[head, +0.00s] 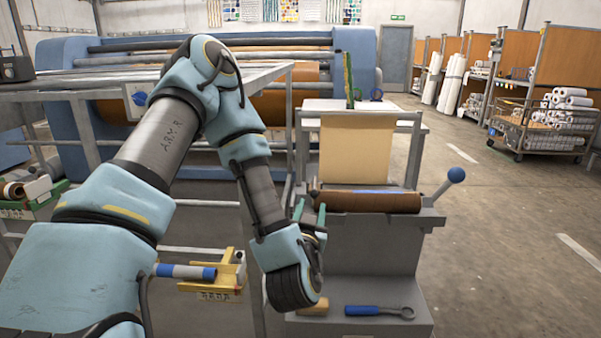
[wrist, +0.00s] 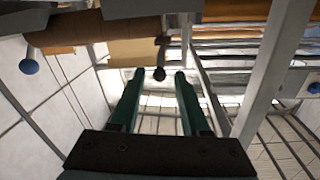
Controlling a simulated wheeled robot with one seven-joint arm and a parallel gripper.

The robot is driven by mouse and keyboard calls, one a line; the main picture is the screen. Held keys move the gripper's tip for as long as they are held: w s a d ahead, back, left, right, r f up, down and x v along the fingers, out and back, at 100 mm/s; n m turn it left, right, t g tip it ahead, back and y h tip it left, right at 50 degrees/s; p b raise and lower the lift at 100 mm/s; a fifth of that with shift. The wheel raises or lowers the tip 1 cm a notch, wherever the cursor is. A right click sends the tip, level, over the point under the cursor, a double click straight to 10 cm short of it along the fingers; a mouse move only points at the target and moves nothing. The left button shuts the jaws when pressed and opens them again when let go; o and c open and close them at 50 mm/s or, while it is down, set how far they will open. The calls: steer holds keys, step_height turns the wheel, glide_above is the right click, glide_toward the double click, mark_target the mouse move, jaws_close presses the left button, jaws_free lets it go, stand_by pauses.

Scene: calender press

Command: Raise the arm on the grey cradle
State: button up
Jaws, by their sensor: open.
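The grey cradle (head: 368,255) stands right of the picture's middle in the head view, with a brown roll (head: 368,202) lying across its top. A grey lever arm (head: 437,192) with a blue ball end (head: 455,175) slants up at the cradle's right side. The ball also shows at the left of the wrist view (wrist: 28,66). My gripper (head: 310,212) is at the cradle's left end, near the roll's end, its green fingers apart. In the wrist view a small dark knob (wrist: 160,74) appears between the fingertips; whether they touch it is unclear.
A tan sheet (head: 355,148) hangs behind the roll. A blue-handled wrench (head: 378,311) lies on the cradle's lower step. A yellow holder (head: 228,270) and grey frame rails stand left of my gripper. Floor to the right is clear up to a cart of rolls (head: 540,125).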

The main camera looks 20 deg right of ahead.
mark_target(316, 189)
steer(key=p+x, duration=0.2)
steer(key=x, duration=0.8)
steer(key=shift+w+d+p, duration=0.1)
steer(key=shift+w+p, duration=0.2)
steer(key=shift+p, duration=0.05)
steer(key=shift+c, duration=0.2)
jaws_close()
steer(key=shift+s+d, duration=0.1)
steer(key=shift+s, duration=0.05)
stand_by(0.6)
